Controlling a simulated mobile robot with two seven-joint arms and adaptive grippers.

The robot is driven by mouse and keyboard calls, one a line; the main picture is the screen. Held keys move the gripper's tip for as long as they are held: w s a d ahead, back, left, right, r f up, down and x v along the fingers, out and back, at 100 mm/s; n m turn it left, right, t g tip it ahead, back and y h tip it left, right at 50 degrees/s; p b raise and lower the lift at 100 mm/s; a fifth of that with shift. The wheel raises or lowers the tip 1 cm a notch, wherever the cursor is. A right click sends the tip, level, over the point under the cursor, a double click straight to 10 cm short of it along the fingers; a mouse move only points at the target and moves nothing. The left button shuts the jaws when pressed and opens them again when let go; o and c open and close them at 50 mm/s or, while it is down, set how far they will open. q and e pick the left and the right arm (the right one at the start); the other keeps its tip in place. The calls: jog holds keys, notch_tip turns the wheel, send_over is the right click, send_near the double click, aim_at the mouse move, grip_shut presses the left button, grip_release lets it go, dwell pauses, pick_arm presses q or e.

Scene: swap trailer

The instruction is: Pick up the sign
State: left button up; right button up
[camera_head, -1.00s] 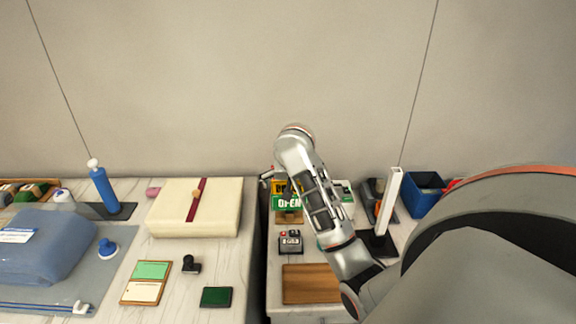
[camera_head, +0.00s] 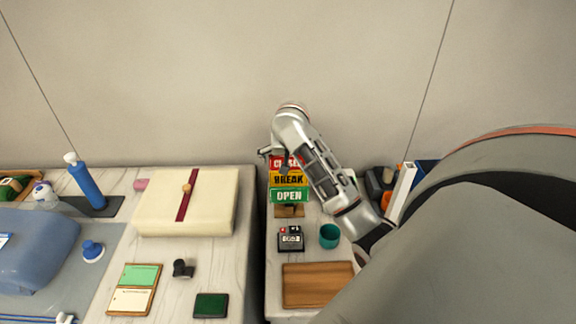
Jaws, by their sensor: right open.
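The sign is a stack of three plates on a small brown base on the right-hand table: a red one reading like "CLOSED" and partly covered, a yellow "BREAK" plate and a green "OPEN" plate (camera_head: 289,195). My right gripper (camera_head: 275,160) is open at the top of the stack, in front of part of the red plate. Whether it touches the sign I cannot tell. My right arm comes in from the right and hides what is behind it. My left gripper is not in view.
A small dark device (camera_head: 291,239), a teal cup (camera_head: 329,236) and a wooden board (camera_head: 317,285) stand in front of the sign. A cream box (camera_head: 215,205) lies on the left table, across a narrow gap. A white post (camera_head: 401,193) stands at right.

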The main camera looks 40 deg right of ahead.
jog(key=shift+x, duration=1.95)
jog(key=c, duration=1)
jog(key=shift+a+r, duration=0.1)
jog(key=shift+r, duration=0.05)
notch_tip(320, 180, up, 20)
